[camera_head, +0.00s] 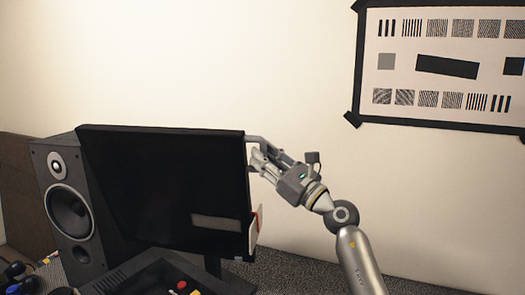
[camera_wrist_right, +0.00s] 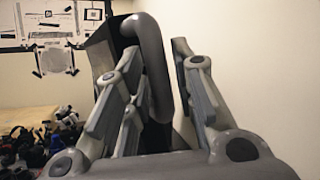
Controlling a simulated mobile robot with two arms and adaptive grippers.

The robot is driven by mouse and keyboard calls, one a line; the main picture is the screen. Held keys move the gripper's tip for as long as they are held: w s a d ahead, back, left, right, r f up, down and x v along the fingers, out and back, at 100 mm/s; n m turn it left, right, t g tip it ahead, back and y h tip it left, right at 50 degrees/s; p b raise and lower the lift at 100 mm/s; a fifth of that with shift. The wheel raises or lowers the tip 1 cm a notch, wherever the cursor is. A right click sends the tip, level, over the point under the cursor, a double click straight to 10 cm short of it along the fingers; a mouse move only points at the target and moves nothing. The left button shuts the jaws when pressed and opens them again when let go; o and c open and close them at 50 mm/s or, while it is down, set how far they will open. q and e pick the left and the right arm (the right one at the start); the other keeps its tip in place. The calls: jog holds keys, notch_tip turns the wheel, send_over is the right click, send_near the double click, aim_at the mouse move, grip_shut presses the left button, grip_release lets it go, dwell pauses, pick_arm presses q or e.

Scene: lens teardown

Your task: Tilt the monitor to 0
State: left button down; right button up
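The black monitor (camera_head: 165,185) stands at left centre in the head view, its dark screen facing me. A grey bent bar (camera_head: 254,138) sticks out from its upper right edge. My right gripper (camera_head: 258,154) is at that edge, with its fingers by the bar. In the right wrist view, the bar (camera_wrist_right: 154,65) runs down between the two fingers of the right gripper (camera_wrist_right: 158,50). The fingers are apart, with a gap showing between the bar and the right-hand finger. Whether the other finger touches the bar I cannot tell. My left gripper is not in view.
A black speaker (camera_head: 70,210) stands close behind the monitor's left side. A dark device with coloured buttons (camera_head: 183,285) lies in front of the monitor. A test chart (camera_head: 445,65) hangs on the wall. The wrist view shows cluttered dark items (camera_wrist_right: 50,140) at left.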

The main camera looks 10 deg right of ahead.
jog(key=shift+w+a+r, duration=0.15)
jog(key=shift+a+r, duration=0.05)
jog(key=shift+w, duration=0.1)
jog(key=shift+c, duration=0.3)
grip_shut()
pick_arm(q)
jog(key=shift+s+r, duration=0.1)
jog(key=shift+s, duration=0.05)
pick_arm(e)
jog(key=shift+d, duration=0.1)
